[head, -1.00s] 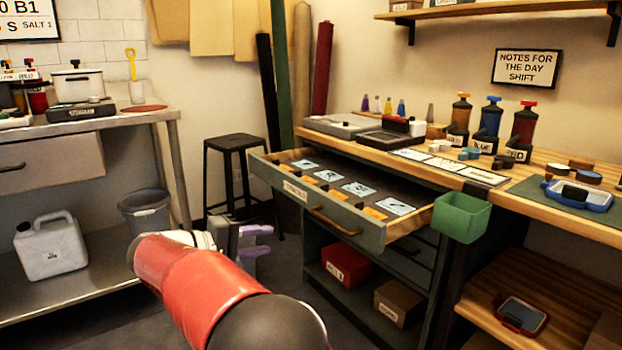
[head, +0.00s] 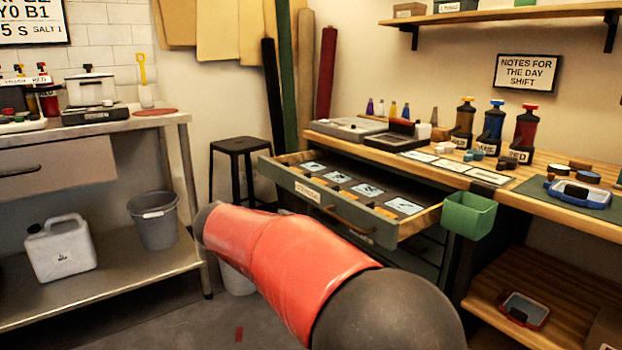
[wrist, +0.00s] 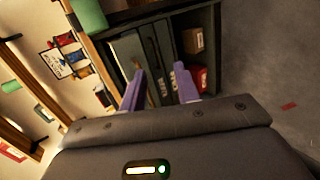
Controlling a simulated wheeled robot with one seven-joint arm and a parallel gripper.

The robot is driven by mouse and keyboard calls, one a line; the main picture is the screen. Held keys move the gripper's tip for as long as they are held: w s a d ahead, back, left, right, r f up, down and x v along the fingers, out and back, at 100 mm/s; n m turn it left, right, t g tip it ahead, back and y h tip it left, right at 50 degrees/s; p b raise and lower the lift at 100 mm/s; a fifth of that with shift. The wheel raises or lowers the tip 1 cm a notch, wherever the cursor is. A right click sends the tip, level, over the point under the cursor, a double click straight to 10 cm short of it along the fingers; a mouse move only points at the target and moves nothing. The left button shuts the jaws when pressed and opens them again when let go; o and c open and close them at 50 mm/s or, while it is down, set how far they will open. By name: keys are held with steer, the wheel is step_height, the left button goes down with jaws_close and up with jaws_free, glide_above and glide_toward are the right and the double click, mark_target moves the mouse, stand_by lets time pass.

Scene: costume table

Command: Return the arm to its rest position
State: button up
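My gripper (wrist: 160,88) shows in the wrist view as two purple fingers standing apart with nothing between them. Beyond them are the dark cabinet front (wrist: 130,55) and its open shelf. In the head view my red arm reaches from the lower right toward the middle left, in front of the cabinet's lower part. My gripper is hidden behind the arm there.
The cabinet's drawer (head: 370,222) is pulled out, with cards inside. A green bin (head: 468,214) hangs at the bench edge. A black stool (head: 237,147) and a grey bucket (head: 154,218) stand left. A red piece (head: 239,335) lies on otherwise bare floor.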

steer(key=s+d+m+g+y+p, duration=0.1)
steer(key=s+d+m+g+y, duration=0.3)
steer(key=s+d, duration=0.7)
steer(key=s+d+f+m+t+y, duration=0.1)
steer(key=s+d+f+y, duration=0.1)
steer(key=s, duration=0.6)
steer(key=s+d+f+m+t+y+p, duration=0.1)
steer(key=s+f+t+y, duration=0.1)
steer(key=s, duration=0.5)
steer(key=shift+s+d+f+t+y, duration=0.35)
steer(key=shift+f+y, duration=0.2)
steer(key=shift+y, duration=0.55)
steer(key=shift+o, duration=0.2)
